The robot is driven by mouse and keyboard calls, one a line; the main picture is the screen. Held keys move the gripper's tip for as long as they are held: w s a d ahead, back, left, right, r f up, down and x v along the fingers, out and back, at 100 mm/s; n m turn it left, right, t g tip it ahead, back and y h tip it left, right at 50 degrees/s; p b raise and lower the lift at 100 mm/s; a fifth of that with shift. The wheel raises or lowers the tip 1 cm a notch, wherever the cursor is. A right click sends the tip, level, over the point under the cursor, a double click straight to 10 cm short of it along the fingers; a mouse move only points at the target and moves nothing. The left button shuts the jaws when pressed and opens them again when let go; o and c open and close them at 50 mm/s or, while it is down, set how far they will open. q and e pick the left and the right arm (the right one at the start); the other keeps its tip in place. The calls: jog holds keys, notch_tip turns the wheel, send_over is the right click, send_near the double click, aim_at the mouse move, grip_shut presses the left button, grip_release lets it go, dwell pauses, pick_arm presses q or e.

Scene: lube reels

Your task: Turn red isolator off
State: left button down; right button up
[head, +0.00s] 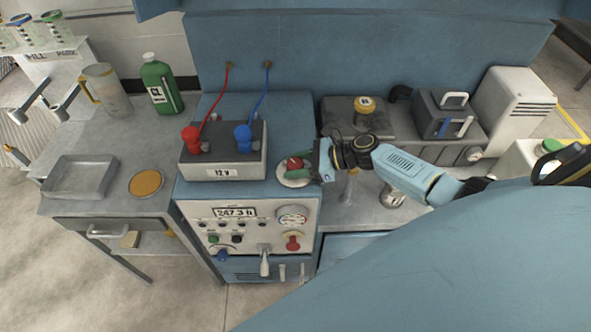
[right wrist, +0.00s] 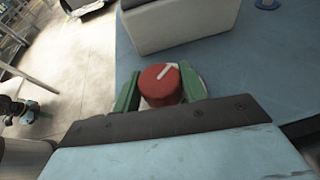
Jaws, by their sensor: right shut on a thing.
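The red isolator (head: 295,163) is a round red knob on a pale round plate, on the blue cabinet top right of the 12 V box. In the right wrist view the red isolator (right wrist: 160,84) shows a white pointer line slanting to the upper right. My right gripper (head: 306,167) reaches it from the right. Its green fingers (right wrist: 160,90) stand on two sides of the knob and are shut on it. The gripper hides part of the plate.
The 12 V box (head: 226,163) with a red and a blue clamp stands close left of the knob. A front panel (head: 258,232) below carries a display, gauge, another red knob and a lever. Metal equipment (head: 437,115) stands at the back right. A side bench (head: 110,192) is at left.

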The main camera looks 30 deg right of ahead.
jog(key=shift+r+n+g+y+b, duration=0.1)
jog(key=shift+n+g+y+b, duration=0.4)
jog(key=shift+n+g+b, duration=0.15)
jog(key=o, duration=1)
jog(key=shift+s+d+r, duration=0.1)
jog(key=shift+s+d, duration=0.15)
jog(key=shift+d, duration=0.15)
jog(key=v, duration=1.2)
jog(key=shift+d+r, duration=0.15)
